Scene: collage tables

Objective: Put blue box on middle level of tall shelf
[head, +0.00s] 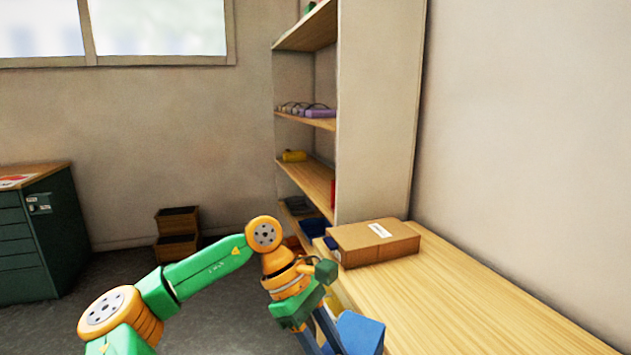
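A blue box (362,334) shows at the bottom of the head view, beside the left edge of the wooden table. My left gripper (322,338) points down right at the box's left side. Its fingers overlap the box's edge in the picture, and their tips are cut off or hidden, so I cannot tell whether they grip it. The tall shelf (380,110) stands against the back wall, with several wooden levels seen from the side. A level at mid-height (308,178) holds a yellow item (293,156) and a red item (333,194). My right gripper is out of view.
A cardboard box (374,243) sits on the wooden table (470,300), near the shelf. Purple items (318,113) lie on a higher level; a dark blue item (313,228) sits low. A green cabinet (40,240) and stacked crates (178,232) stand left. The table's front is clear.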

